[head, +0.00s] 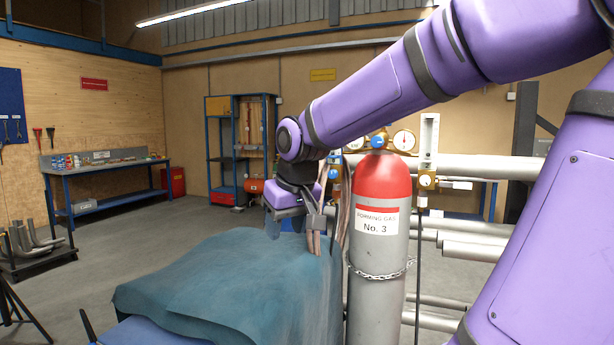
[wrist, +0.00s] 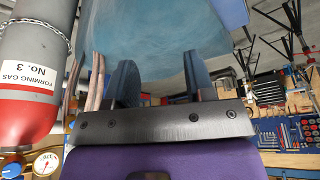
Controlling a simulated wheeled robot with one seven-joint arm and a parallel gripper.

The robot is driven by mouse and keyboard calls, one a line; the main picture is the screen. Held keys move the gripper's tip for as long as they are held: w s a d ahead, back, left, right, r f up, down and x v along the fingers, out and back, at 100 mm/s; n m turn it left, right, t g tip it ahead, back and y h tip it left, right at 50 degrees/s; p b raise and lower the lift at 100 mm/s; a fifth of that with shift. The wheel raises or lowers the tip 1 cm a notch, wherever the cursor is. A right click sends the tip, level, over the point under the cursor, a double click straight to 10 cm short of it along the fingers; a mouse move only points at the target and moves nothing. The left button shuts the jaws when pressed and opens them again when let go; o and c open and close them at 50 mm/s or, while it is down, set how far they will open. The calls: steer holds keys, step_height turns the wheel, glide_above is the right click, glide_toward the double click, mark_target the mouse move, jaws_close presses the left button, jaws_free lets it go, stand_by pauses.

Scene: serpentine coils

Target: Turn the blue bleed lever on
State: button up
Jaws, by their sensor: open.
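My gripper (head: 284,212) hangs over the teal draped cloth (head: 225,285), left of the gas cylinder (head: 377,235). In the wrist view my gripper (wrist: 162,78) has its two dark blue fingers well apart, with nothing between them but cloth and floor beyond. I cannot make out a blue bleed lever for certain. A small blue part (head: 378,140) sits at the regulator on top of the cylinder. Another small blue part (head: 335,173) shows just left of the cylinder's shoulder, partly crowded by pipes. My gripper is apart from both.
Copper tubes (head: 313,245) rise close beside my gripper and also show in the wrist view (wrist: 96,85). A chain (head: 380,272) rings the cylinder. Grey horizontal pipes (head: 480,165) run behind it. A workbench (head: 110,170) stands far left, with open floor before it.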

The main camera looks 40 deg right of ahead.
steer(key=w+d+f+m+g+h, duration=0.1)
steer(key=w+d+f+g+h, duration=0.15)
steer(key=w+d, duration=0.5)
steer(key=w+d+f+g+h, duration=0.1)
steer(key=w+d+f+h, duration=0.3)
steer(key=d, duration=0.7)
steer(key=w+d+m+g+h, duration=0.1)
steer(key=w+d+h, duration=0.1)
steer(key=w+d, duration=0.6)
steer(key=w+d+r+n+h, duration=0.1)
steer(key=w+r+n+h, duration=0.1)
steer(key=w+r+h, duration=0.35)
steer(key=w+d+r+n+h, duration=0.2)
steer(key=w+h, duration=0.1)
steer(key=w, duration=0.6)
steer(key=d, duration=1)
steer(key=shift+d, duration=0.2)
steer(key=shift+t, duration=0.25)
steer(key=shift+c, duration=0.5)
jaws_close()
